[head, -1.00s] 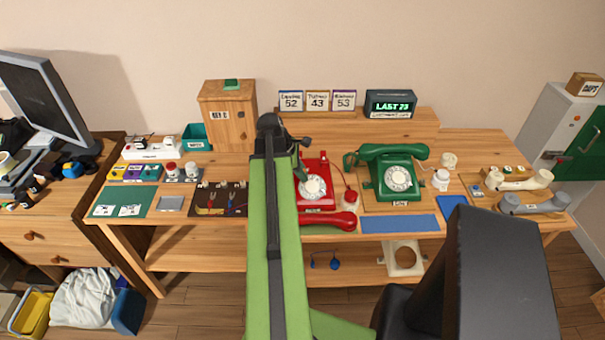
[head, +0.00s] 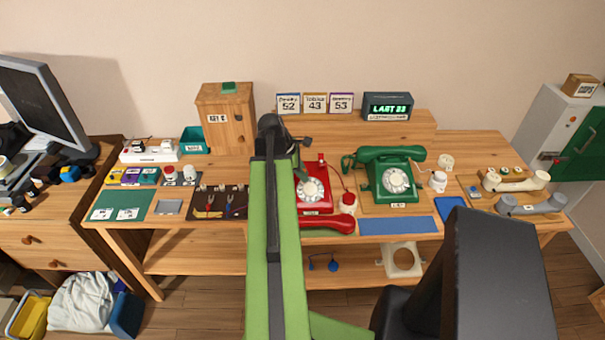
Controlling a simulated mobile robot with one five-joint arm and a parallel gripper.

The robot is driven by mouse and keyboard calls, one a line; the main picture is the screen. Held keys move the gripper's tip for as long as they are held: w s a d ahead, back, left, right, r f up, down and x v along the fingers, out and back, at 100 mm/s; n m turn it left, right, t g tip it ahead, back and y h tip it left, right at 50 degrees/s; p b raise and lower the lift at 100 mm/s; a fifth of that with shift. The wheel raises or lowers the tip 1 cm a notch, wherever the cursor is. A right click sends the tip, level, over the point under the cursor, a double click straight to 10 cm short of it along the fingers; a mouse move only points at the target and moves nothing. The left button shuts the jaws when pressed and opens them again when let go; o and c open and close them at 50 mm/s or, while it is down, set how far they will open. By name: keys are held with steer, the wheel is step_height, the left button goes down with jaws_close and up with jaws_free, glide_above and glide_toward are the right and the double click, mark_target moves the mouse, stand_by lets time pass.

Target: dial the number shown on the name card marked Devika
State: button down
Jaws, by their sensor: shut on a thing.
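Three name cards stand at the back of the table, reading 52 (head: 288,104), 43 (head: 315,104) and 53 (head: 341,104). Their names are small; the 52 card's name seems to start with D, but I cannot read it surely. The red dial phone (head: 324,203) has a pale dial (head: 311,190), and its red handset (head: 328,224) lies in front. The green dial phone (head: 391,162) has its handset on top. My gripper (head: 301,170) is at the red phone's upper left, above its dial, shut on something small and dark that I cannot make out. My arm hides part of the phone's left side.
A dark display (head: 388,106) shows green text starting LAST. A wooden box (head: 226,118) stands at the back left. A blue mat (head: 398,225) lies at the front; loose handsets (head: 531,204) lie right.

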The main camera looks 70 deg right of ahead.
steer(key=shift+s+d+r, duration=0.15)
steer(key=shift+s+d, duration=0.2)
steer(key=shift+d, duration=0.1)
steer(key=shift+s+d, duration=0.3)
steer(key=shift+s, duration=0.3)
steer(key=shift+s+d, duration=0.15)
steer(key=shift+s, duration=0.55)
